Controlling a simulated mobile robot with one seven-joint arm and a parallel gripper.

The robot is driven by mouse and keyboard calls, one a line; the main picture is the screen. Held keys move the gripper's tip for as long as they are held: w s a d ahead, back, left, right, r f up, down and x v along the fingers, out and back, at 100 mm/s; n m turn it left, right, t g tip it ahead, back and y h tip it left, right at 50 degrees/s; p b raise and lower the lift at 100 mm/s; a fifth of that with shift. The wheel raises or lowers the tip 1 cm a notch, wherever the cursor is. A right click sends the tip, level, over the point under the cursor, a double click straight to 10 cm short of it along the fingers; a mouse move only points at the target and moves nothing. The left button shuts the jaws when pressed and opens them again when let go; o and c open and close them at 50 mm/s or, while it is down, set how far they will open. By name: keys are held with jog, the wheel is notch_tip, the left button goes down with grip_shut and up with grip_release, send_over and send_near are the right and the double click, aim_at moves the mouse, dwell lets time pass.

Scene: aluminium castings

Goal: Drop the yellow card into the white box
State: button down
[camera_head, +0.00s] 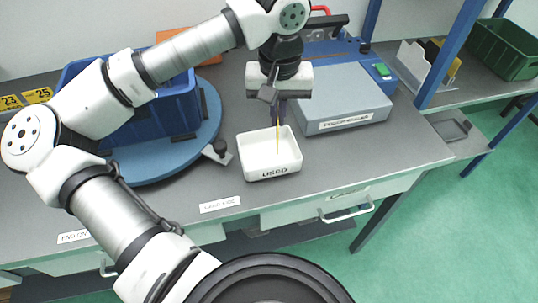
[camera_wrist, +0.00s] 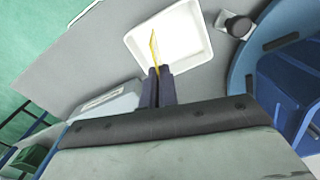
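The yellow card (camera_head: 278,138) shows edge-on as a thin upright strip below my gripper (camera_head: 277,112). My gripper is shut on the card, and the card hangs down over the white box (camera_head: 270,172), which is marked "USED" on its front. In the wrist view the card (camera_wrist: 154,48) sticks out past the closed fingertips (camera_wrist: 160,72), in front of the white box (camera_wrist: 190,40). I cannot tell whether the card's lower end touches the box floor. The box looks otherwise empty.
A blue bin (camera_head: 180,105) stands on a round blue turntable (camera_head: 160,165) at the left. A grey machine (camera_head: 345,100) is close on the right of the box. The bench front (camera_head: 330,178) is clear. A green crate (camera_head: 503,50) sits on the right-hand shelf.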

jog(key=c, duration=1.6)
grip_release()
notch_tip(320, 180, up, 14)
jog(key=b, duration=0.1)
jog(key=shift+f, duration=0.1)
